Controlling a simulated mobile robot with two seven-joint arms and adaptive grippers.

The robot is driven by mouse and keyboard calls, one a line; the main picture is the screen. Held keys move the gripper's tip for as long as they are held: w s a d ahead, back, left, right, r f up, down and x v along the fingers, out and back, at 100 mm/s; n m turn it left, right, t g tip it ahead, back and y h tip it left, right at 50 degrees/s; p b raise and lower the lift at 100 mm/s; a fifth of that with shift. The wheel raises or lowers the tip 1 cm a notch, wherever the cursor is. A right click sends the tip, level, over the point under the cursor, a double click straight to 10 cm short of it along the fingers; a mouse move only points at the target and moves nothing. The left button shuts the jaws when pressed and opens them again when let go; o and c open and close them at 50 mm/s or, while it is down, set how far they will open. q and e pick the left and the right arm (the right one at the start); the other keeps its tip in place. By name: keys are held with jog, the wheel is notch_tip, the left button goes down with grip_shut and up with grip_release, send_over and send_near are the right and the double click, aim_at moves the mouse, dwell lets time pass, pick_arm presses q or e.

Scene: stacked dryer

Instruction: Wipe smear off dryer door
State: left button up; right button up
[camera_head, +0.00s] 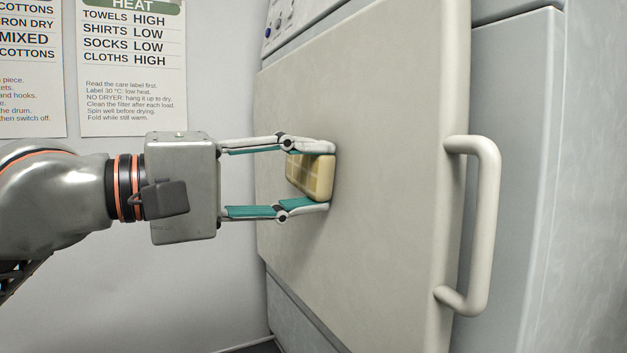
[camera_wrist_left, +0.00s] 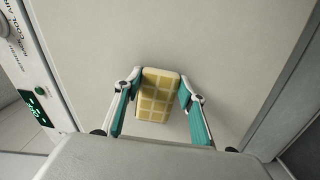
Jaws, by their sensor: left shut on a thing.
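My left gripper (camera_head: 318,175) is shut on a yellow sponge (camera_head: 311,176) with a grid pattern, one finger above it and one below. The sponge is at the face of the pale dryer door (camera_head: 390,120) and seems to touch it. In the left wrist view the sponge (camera_wrist_left: 158,95) sits between the two teal-padded fingers, against or very near the door (camera_wrist_left: 230,50). I see no clear smear on the visible door surface; the part behind the sponge and gripper is hidden. My right gripper is not in view.
A vertical bar handle (camera_head: 486,225) sticks out from the door's right edge. The control panel (camera_head: 290,20) is above the door; its green display (camera_wrist_left: 36,107) shows in the left wrist view. Two posters (camera_head: 130,65) hang on the wall at left.

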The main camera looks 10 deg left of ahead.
aim_at(293, 173)
pick_arm(q)
jog(key=shift+w+a+f, duration=0.1)
jog(key=shift+w+a, duration=0.4)
jog(key=shift+w, duration=0.1)
jog(key=shift+w+a, duration=0.15)
jog(key=shift+w, duration=0.1)
jog(key=shift+w+a, duration=0.4)
jog(key=shift+w, duration=0.2)
jog(key=shift+w+a, duration=0.35)
jog(key=shift+w, duration=0.25)
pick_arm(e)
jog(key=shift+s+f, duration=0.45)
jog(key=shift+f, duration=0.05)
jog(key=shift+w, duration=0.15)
pick_arm(q)
jog(key=shift+s+a+b, duration=0.2)
jog(key=shift+a+b, duration=0.1)
jog(key=shift+a, duration=0.1)
jog(key=shift+b+v, duration=0.35)
jog(key=shift+v, duration=2.15)
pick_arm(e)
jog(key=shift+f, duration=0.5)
